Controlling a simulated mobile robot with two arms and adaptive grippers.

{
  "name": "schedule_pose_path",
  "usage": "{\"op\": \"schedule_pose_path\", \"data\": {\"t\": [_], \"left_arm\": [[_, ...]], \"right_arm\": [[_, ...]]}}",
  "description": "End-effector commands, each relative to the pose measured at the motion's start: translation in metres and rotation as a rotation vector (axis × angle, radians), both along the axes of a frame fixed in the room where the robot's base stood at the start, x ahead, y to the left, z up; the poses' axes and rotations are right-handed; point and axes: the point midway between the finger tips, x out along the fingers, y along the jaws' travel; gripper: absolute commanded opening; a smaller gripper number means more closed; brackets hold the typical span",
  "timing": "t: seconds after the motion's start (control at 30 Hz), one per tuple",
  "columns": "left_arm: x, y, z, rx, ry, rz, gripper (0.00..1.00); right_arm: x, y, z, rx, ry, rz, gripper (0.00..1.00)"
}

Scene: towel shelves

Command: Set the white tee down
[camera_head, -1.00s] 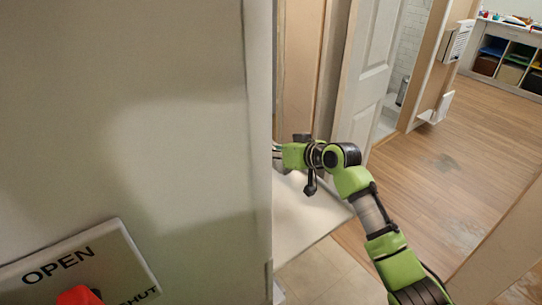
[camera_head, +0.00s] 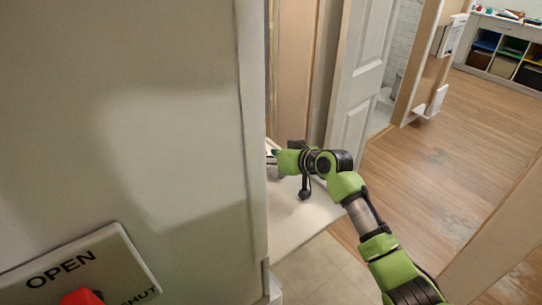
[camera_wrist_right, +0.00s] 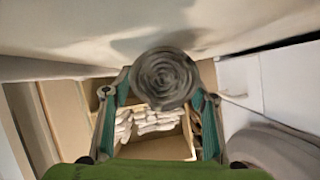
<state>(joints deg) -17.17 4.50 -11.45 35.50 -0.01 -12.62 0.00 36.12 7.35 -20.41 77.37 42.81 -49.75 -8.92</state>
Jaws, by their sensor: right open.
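My right gripper (camera_head: 272,156) reaches behind the edge of a large pale panel in the head view, which hides part of its fingers. In the right wrist view its fingers (camera_wrist_right: 160,88) are spread open. A grey-brown rolled cloth (camera_wrist_right: 165,76) shows end-on between or beyond the fingers; I cannot tell whether they touch it. Pale folded cloths (camera_wrist_right: 148,124) lie in a tan compartment beyond. I cannot single out the white tee among them. My left gripper is not in view.
The pale panel (camera_head: 130,130) fills the left of the head view, with an OPEN/SHUT sign (camera_head: 75,270) on it. A white flat surface (camera_head: 298,218) lies below my right forearm. A white door (camera_head: 362,75) stands behind. Wooden floor (camera_head: 450,160) is clear at right.

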Motion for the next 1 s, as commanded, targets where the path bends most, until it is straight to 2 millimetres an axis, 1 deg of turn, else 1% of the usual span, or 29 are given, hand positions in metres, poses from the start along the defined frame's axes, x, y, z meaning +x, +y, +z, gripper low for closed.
{"op": "schedule_pose_path", "data": {"t": [0.17,0.27,0.5,0.7,0.83,1.0], "left_arm": [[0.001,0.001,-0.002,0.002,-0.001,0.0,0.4],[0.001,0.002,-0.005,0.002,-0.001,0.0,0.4],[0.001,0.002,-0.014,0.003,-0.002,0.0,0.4],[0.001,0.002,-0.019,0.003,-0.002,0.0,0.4],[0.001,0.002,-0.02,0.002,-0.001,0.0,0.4],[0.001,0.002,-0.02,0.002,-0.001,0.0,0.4]], "right_arm": [[-0.01,-0.009,0.007,0.0,-0.004,0.0,0.53],[-0.021,-0.018,0.014,-0.002,-0.004,0.0,0.53],[-0.054,-0.046,0.035,0.0,-0.004,-0.001,0.53],[-0.075,-0.063,0.049,0.0,-0.003,0.0,0.53],[-0.081,-0.067,0.053,0.0,-0.001,0.0,0.53],[-0.083,-0.068,0.055,0.0,-0.001,0.001,0.53]]}}
